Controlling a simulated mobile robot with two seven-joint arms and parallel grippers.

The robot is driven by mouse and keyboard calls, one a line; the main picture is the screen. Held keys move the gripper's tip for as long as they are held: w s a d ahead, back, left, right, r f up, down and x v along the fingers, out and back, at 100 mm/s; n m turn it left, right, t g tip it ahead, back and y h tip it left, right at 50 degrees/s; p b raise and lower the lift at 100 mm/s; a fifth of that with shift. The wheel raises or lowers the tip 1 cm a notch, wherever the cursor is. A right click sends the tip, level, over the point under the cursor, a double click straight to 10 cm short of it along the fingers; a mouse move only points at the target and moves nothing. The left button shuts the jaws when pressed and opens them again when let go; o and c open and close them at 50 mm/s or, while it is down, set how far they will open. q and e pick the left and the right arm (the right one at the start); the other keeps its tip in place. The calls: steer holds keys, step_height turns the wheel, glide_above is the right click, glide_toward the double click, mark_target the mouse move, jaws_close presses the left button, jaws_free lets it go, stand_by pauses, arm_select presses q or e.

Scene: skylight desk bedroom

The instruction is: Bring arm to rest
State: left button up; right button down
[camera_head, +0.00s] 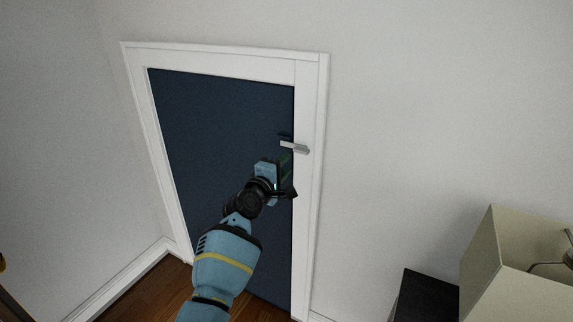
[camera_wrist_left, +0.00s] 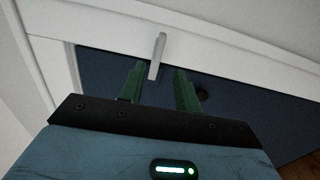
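My left arm reaches up to a small dark blue door (camera_head: 215,125) in a white frame. A light grey lever handle (camera_head: 295,147) sits at the door's upper right edge. My left gripper (camera_head: 286,158) is just below the handle in the head view. In the left wrist view, its two green fingers (camera_wrist_left: 158,72) are spread apart. The handle (camera_wrist_left: 158,52) shows in the gap between the fingertips, with clear space on both sides. I cannot tell how far in front of the fingertips it lies. My right gripper is in neither view.
The door looks closed in its white frame (camera_head: 311,200). A wooden floor (camera_head: 165,285) shows at the bottom left. The wall (camera_head: 430,110) right of the door is bare.

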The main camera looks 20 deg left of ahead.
arm_select(q)
steer(key=s+a+f+m+g+y, duration=0.3)
steer(key=s+f+m, duration=0.5)
steer(key=s+f, duration=1.55)
steer(key=s+d+f+m+g, duration=0.1)
steer(key=s+f+m+g, duration=0.1)
steer(key=s, duration=0.8)
steer(key=s+d+f+m+g+h+p, duration=0.1)
steer(key=s+f+m, duration=0.3)
steer(key=s, duration=0.7)
steer(key=s+d+f+m+g, duration=0.2)
steer(key=s+f+m, duration=0.1)
steer(key=s, duration=0.7)
steer(key=shift+s+m+g+h+p, duration=0.3)
steer(key=shift+s+m+g+p, duration=0.1)
steer(key=shift+m, duration=0.1)
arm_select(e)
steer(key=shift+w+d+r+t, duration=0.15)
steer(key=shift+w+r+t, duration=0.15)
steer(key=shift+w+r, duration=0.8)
arm_select(q)
steer(key=shift+d, duration=0.1)
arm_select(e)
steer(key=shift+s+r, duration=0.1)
